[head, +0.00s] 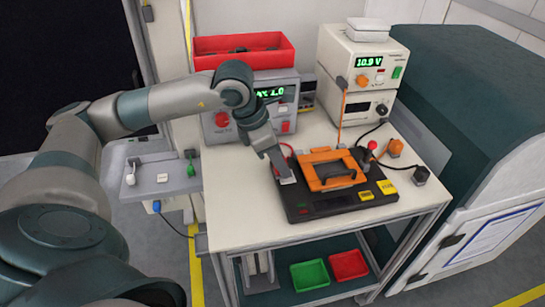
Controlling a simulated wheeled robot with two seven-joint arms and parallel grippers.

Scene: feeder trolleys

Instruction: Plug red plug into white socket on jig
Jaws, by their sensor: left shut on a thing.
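The jig (330,206) is a black base with an orange frame (333,168) on the trolley's top. My left gripper (284,172) reaches down at the jig's left rear edge. It is shut on the red plug, which is mostly hidden by the fingers; a red cable (291,148) curves behind them. The white socket (287,181) shows as a small pale patch right at the fingertips. I cannot tell whether the plug is in the socket or just above it. My right gripper is not in view.
A meter (222,136) with a red bin (242,62) on top and a power supply (355,72) stand behind. A red-topped knob (372,145), an orange knob (395,148) and black cables lie right of the jig. The front left of the top (235,210) is clear.

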